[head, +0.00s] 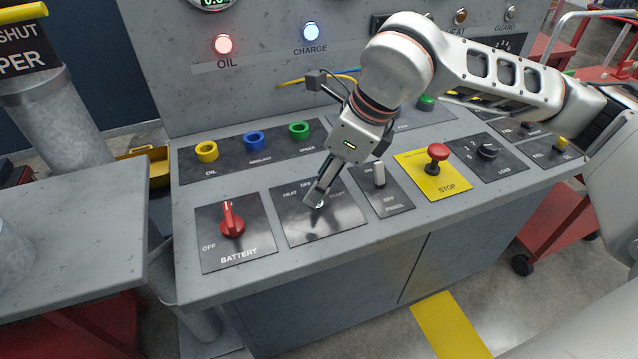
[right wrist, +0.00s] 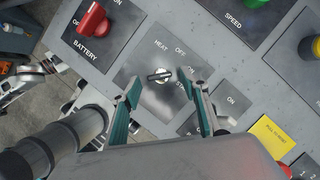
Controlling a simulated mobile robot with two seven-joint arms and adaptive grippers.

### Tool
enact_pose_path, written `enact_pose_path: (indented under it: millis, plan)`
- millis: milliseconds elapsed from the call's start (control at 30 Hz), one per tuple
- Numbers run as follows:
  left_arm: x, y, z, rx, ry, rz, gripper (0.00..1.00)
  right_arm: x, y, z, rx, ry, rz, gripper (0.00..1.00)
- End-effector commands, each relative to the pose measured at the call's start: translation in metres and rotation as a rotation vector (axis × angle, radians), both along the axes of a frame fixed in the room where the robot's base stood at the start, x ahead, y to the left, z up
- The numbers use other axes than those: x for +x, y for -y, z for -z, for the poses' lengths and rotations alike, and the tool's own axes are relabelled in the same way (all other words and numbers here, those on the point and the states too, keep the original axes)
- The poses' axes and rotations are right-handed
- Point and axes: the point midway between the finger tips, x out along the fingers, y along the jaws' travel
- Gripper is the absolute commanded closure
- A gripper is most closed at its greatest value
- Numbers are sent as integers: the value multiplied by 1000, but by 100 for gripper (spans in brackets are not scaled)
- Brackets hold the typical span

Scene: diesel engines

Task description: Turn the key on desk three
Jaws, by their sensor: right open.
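The key (right wrist: 160,76) is a small silver piece in a round switch on a black plate (right wrist: 140,64) marked HEAT and OFF, with other lettering partly hidden. The plate (head: 287,225) also shows in the head view, on the grey desk between the battery switch and a toggle. My right gripper (head: 316,198) is over this plate, pointing down, and hides most of the key there. In the right wrist view my right gripper (right wrist: 161,86) is open, with one finger on either side of the key and nothing held. I cannot tell its exact height above the key. My left gripper is not in view.
A red battery switch (head: 231,220) is left of the key plate. A white toggle (head: 379,174) and a red stop button (head: 437,155) are to the right.

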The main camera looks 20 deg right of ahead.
Motion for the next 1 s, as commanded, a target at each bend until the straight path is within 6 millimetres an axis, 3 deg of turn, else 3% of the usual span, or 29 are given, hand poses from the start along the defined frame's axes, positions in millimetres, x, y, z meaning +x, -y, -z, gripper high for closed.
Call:
enact_pose_path:
  millis: [300, 500, 1000]
  plan:
    - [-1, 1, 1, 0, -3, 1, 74, -14, 20, -61, 0, 5, 2, 56]
    - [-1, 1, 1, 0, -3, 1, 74, -21, 28, -85, 0, 2, 2, 56]
    - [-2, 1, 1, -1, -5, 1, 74, -23, 30, -92, -1, 1, 0, 56]
